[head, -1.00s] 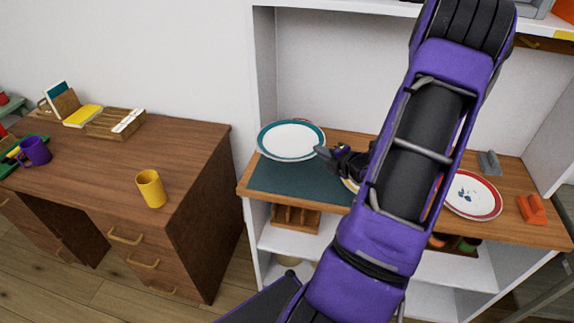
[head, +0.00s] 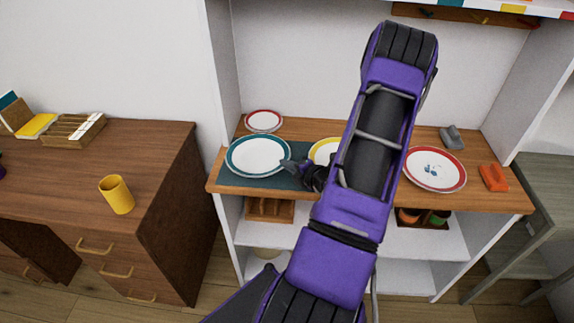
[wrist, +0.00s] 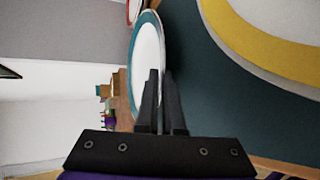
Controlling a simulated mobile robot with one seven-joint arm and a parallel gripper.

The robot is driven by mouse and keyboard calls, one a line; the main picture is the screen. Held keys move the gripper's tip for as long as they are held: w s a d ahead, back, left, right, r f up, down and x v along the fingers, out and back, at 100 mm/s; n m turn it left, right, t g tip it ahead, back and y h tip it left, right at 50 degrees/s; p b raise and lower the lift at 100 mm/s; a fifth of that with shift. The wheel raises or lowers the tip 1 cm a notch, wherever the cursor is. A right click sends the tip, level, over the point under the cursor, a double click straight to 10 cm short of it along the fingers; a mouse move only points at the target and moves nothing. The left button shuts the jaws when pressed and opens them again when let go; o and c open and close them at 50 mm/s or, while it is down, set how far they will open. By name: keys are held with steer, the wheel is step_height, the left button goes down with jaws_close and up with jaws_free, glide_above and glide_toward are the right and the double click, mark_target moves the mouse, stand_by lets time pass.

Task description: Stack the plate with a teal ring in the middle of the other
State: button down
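The plate with a teal ring (head: 258,156) is white inside and hangs over the left part of a dark teal mat (head: 283,181) on the wooden counter. My gripper (head: 292,166) is shut on its right edge. In the wrist view the plate (wrist: 148,55) shows as a narrow ellipse, with its edge between the fingertips (wrist: 161,75). The plate with a yellow ring (head: 322,153) lies on the mat to the right, partly hidden by my arm. It shows large at the upper right of the wrist view (wrist: 270,35). The two plates are apart.
A small red-rimmed plate (head: 263,121) lies behind the teal-ringed one. A larger red-rimmed plate (head: 435,169), an orange object (head: 494,177) and a grey object (head: 451,137) are on the right of the counter. A shelf overhangs it. A desk with a yellow mug (head: 117,194) stands left.

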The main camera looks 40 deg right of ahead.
steer(key=c, duration=1)
jaws_free()
steer(key=shift+c, duration=0.2)
steer(key=shift+f, duration=0.2)
steer(key=v, duration=1.7)
steer(key=shift+r, duration=0.2)
steer(key=shift+s+a, duration=0.1)
